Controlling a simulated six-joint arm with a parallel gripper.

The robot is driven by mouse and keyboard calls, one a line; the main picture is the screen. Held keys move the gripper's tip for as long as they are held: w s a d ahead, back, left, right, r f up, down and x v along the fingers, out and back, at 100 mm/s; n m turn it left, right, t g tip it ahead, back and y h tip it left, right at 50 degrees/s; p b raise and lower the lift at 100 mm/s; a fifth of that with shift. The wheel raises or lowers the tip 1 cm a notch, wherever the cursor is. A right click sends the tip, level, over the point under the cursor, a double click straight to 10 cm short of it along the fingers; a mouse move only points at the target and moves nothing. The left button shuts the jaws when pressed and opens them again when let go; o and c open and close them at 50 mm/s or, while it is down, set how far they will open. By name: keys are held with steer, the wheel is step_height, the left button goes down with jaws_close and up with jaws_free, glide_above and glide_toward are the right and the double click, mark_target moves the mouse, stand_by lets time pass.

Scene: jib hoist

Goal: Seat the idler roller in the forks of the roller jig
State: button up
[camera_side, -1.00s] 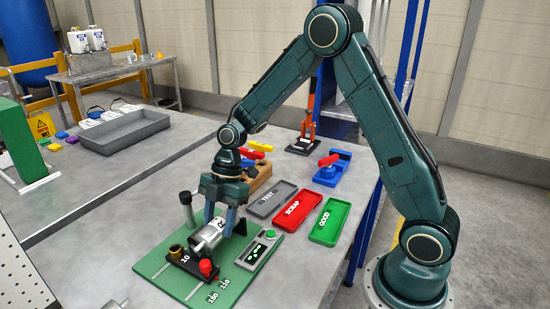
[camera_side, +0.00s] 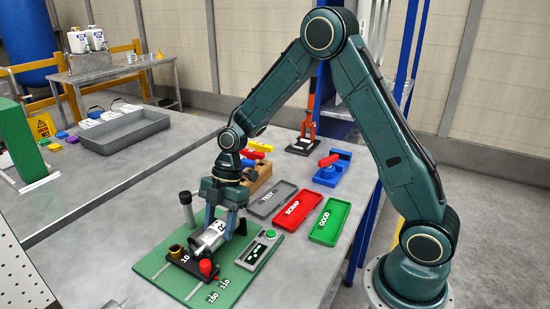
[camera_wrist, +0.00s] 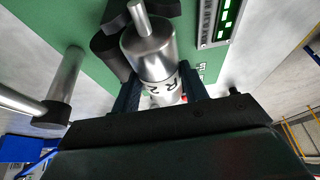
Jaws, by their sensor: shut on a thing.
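The idler roller (camera_side: 212,238) is a silver cylinder with a white band marked R and a thin shaft. My gripper (camera_side: 221,224) is shut on its white band, one finger on each side; the wrist view shows this too, with the roller (camera_wrist: 149,55) between the fingers of my gripper (camera_wrist: 160,92). The roller lies tilted over a black block (camera_side: 187,261) marked 10, which seems to be the roller jig. In the wrist view dark jig parts (camera_wrist: 105,50) stand beside the roller's end. I cannot tell whether the shaft touches the forks.
The block stands on a green board (camera_side: 165,282) with a brass bush (camera_side: 175,251), a red knob (camera_side: 206,267) and a grey post (camera_side: 188,206). A control box (camera_side: 258,250) stands close right. Grey, red (camera_side: 297,208) and green trays lie behind it.

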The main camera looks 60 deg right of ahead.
steer(key=shift+f, duration=0.4)
stand_by(0.4)
steer(key=o, duration=1.4)
steer(key=shift+o, duration=0.4)
steer(key=shift+w, duration=0.1)
steer(key=shift+r, duration=0.1)
steer(key=shift+w+d+r, duration=0.1)
steer(key=shift+d+r, duration=0.2)
steer(key=shift+r, duration=0.2)
steer(key=v, duration=1.2)
steer(key=shift+s+r, duration=0.25)
steer(key=shift+s, duration=0.05)
